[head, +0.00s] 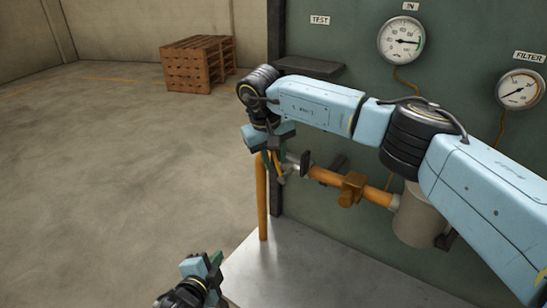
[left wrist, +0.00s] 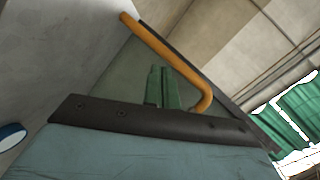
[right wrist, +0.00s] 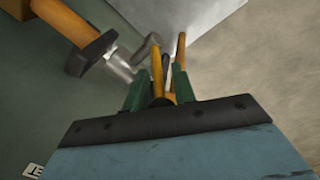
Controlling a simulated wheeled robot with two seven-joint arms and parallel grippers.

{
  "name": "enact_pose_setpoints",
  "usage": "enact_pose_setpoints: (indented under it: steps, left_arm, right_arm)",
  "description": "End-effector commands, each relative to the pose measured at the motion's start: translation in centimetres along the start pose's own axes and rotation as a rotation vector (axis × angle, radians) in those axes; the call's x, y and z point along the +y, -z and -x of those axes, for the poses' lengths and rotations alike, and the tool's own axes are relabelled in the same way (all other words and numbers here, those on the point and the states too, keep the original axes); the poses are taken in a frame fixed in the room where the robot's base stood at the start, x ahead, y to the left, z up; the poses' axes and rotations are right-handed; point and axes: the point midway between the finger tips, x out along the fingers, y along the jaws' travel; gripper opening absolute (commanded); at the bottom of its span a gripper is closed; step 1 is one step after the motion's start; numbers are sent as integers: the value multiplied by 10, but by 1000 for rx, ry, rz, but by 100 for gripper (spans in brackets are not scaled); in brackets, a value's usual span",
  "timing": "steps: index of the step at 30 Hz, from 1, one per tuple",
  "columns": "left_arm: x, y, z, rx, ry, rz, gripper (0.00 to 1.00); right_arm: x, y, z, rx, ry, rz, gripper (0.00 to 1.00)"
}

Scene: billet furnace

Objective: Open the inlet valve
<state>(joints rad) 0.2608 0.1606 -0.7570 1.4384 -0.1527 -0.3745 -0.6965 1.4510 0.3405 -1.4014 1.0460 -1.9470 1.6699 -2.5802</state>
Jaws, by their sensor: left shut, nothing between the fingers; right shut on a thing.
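The inlet pipe is an orange pipe (head: 325,177) along the green panel, with a silver valve body (right wrist: 121,66) at its left end. A bent grey lever with an orange grip (right wrist: 157,68) joins that valve. My right gripper (head: 276,165) is shut on the orange grip, which shows between its green fingers in the right wrist view (right wrist: 160,88); the lever's end is partly hidden by the fingers. My left gripper (head: 215,260) is shut and empty, low at the bottom of the head view, away from the valve. Its green fingers touch in the left wrist view (left wrist: 162,88).
An upright orange pipe (head: 262,200) stands left of the valve. A gauge under the IN label (head: 401,41) and a FILTER gauge (head: 520,89) hang on the panel (head: 345,45). A grey canister (head: 418,215) sits right. Wooden pallets (head: 198,64) stand behind, with open floor left.

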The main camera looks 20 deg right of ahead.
Motion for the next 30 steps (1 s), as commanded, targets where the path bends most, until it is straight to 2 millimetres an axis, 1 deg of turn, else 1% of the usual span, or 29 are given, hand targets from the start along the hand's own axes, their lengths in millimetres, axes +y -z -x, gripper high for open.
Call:
enact_pose_setpoints:
  steps: [1,2,3,6,9,10,13,15,17,20,30]
  left_arm:
    - [-36,32,2,62,60,-101,0]
    - [-53,50,5,95,91,-160,0]
    - [-73,73,10,135,133,-237,0]
    - [-113,124,29,218,229,-407,0]
    - [-136,161,48,275,302,-530,0]
    - [-141,169,52,286,319,-559,0]
    - [-151,187,64,315,359,-622,0]
    - [-154,194,67,325,371,-643,0]
    - [-156,198,66,328,377,-652,0]
    - [-159,202,57,328,378,-652,0]
    - [-172,225,7,327,377,-647,0]
  right_arm:
    - [0,1,1,4,0,-1,0]
    - [1,1,1,4,0,-2,0]
    - [1,1,1,4,0,-2,0]
    - [1,1,1,4,0,-2,0]
    - [1,1,1,4,0,-2,0]
    - [1,1,1,4,0,-2,0]
    - [1,1,1,4,0,-2,0]
    - [1,1,1,4,0,-2,0]
    - [1,1,1,4,0,-2,0]
    - [1,1,1,4,0,-2,0]
    - [1,1,2,4,0,-2,0]
